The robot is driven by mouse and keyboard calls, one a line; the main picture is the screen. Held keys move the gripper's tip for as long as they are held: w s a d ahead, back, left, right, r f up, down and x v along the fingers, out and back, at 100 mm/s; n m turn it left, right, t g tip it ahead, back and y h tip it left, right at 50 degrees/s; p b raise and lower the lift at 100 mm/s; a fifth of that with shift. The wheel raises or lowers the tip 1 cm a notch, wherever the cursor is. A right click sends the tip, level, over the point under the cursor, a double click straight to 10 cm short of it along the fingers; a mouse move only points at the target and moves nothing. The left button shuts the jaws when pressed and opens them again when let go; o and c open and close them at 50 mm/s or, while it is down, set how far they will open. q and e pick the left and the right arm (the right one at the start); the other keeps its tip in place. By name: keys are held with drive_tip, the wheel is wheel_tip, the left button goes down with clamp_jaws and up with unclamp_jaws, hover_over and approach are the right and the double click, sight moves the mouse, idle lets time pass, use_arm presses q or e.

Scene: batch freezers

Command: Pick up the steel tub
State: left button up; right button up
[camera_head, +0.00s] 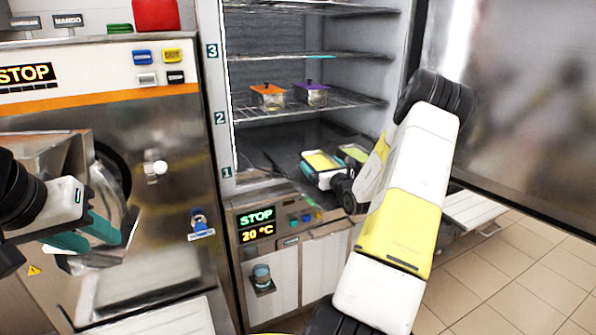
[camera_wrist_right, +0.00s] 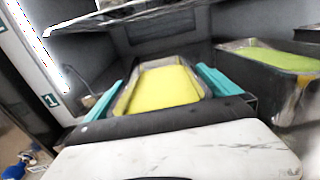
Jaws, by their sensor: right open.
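A steel tub (camera_head: 322,161) filled with something yellow stands on the lowest level of the open cabinet. My right gripper (camera_head: 325,172) reaches in at this tub. In the right wrist view the same tub (camera_wrist_right: 160,88) lies between the two teal fingers of my right gripper (camera_wrist_right: 160,78), one along each side. The fingers are apart, and a narrow gap seems to show beside the tub. A second steel tub with yellow-green contents (camera_wrist_right: 275,60) stands to its right. My left gripper (camera_head: 84,236) is empty, its teal fingers apart, in front of the machine at left.
The wire shelf at level 2 (camera_head: 350,103) holds a container with an orange lid (camera_head: 267,95) and one with a purple lid (camera_head: 311,93). A shelf edge (camera_wrist_right: 130,18) runs above the tub. The open door (camera_head: 520,100) stands at right. The machine (camera_head: 160,120) stands at left.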

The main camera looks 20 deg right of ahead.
drive_tip(key=c, duration=1.7)
drive_tip(key=shift+r, duration=0.1)
drive_tip(key=shift+c, duration=1)
